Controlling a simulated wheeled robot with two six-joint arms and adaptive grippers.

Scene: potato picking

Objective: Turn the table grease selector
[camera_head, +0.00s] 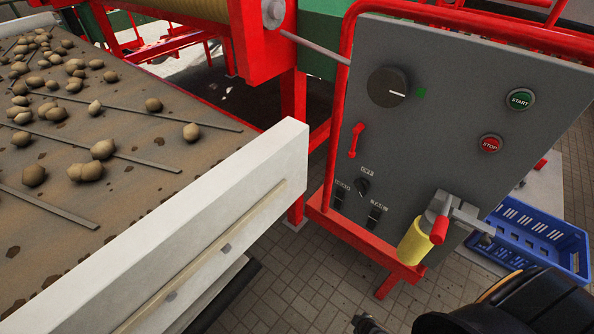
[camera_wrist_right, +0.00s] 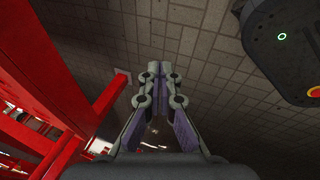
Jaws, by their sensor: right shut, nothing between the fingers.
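A grey control panel (camera_head: 440,120) stands at the right in the head view, on a red tubular frame. A small dark rotary selector (camera_head: 362,186) sits low on its left side, under an OFF label. Smaller labels stand on either side, too small to read surely. A larger black dial (camera_head: 387,87) with a white mark is higher up, beside a green spot. My right gripper (camera_wrist_right: 158,72) is shut and empty in the right wrist view, over the paved floor. In the head view only a dark bit of it shows at the bottom edge, below the panel. My left gripper is out of view.
A red lever (camera_head: 356,140), START button (camera_head: 519,99) and STOP button (camera_head: 490,144) are on the panel. A yellow cylinder (camera_head: 415,242) juts from its lower right. A blue crate (camera_head: 532,235) stands behind. The potato conveyor's white side wall (camera_head: 215,225) is left.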

